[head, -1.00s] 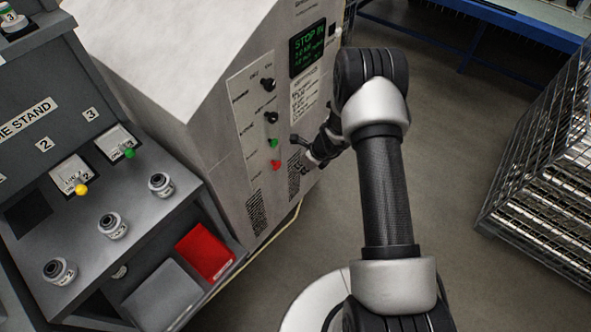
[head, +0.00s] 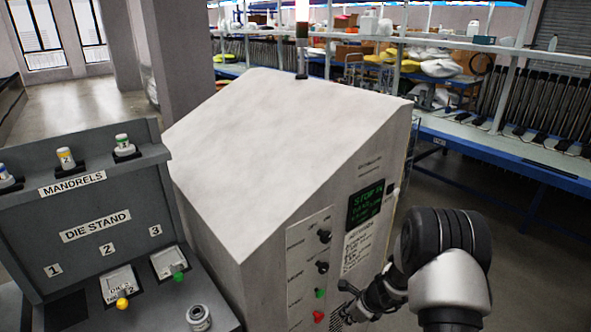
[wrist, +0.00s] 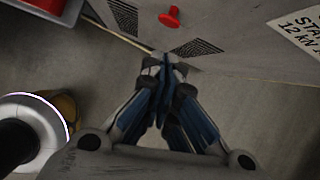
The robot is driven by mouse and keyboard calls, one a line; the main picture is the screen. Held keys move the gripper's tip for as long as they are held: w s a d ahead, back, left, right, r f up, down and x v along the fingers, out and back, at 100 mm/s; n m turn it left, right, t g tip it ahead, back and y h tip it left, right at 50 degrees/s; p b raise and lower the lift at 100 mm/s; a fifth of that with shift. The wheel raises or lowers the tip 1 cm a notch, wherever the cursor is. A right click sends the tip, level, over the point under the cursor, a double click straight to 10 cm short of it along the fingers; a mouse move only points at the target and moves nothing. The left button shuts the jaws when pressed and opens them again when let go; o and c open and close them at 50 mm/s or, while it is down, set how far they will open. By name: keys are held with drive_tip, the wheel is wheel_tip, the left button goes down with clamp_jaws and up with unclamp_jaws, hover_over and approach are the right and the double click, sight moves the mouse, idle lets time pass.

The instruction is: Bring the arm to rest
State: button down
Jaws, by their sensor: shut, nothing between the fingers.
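My gripper (wrist: 166,66) is shut and empty in the wrist view, its blue-padded fingers together in front of the grey machine's lower front. In the head view my gripper (head: 343,297) is small and partly hidden, just right of the machine's red button (head: 318,316). The red button also shows in the wrist view (wrist: 170,17), beyond the fingertips and apart from them. My arm bends at the lower right of the head view, beside the machine.
The grey machine (head: 270,130) has knobs, a green button (head: 320,293) and a lit display (head: 365,204). The die stand (head: 95,232) is at left. A blue-edged workbench (head: 500,150) runs behind at right. Bare floor lies below the gripper.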

drive_tip(key=s+a+r+n, duration=0.3)
drive_tip(key=r+n, duration=0.1)
drive_tip(key=r, duration=0.5)
drive_tip(key=s+a+r+n, duration=0.25)
drive_tip(key=r+n, duration=0.25)
drive_tip(key=r, duration=0.4)
drive_tip(key=s+a+r+n, duration=0.2)
drive_tip(key=s+r+n, duration=0.2)
drive_tip(key=r, duration=0.5)
drive_tip(key=s+d+r+n+h, duration=0.1)
drive_tip(key=s+r+n, duration=0.2)
drive_tip(key=s, duration=0.5)
drive_tip(key=s+d+r+n+h, duration=0.1)
drive_tip(key=s+r+n, duration=0.2)
drive_tip(key=s+n, duration=0.3)
drive_tip(key=s+d+r+n+h, duration=0.1)
drive_tip(key=s+d+r+n, duration=0.1)
drive_tip(key=s, duration=0.8)
drive_tip(key=shift+r+n+t, duration=0.3)
drive_tip(key=shift+r+n, duration=0.4)
drive_tip(key=shift+n, duration=0.5)
drive_tip(key=shift+a, duration=0.15)
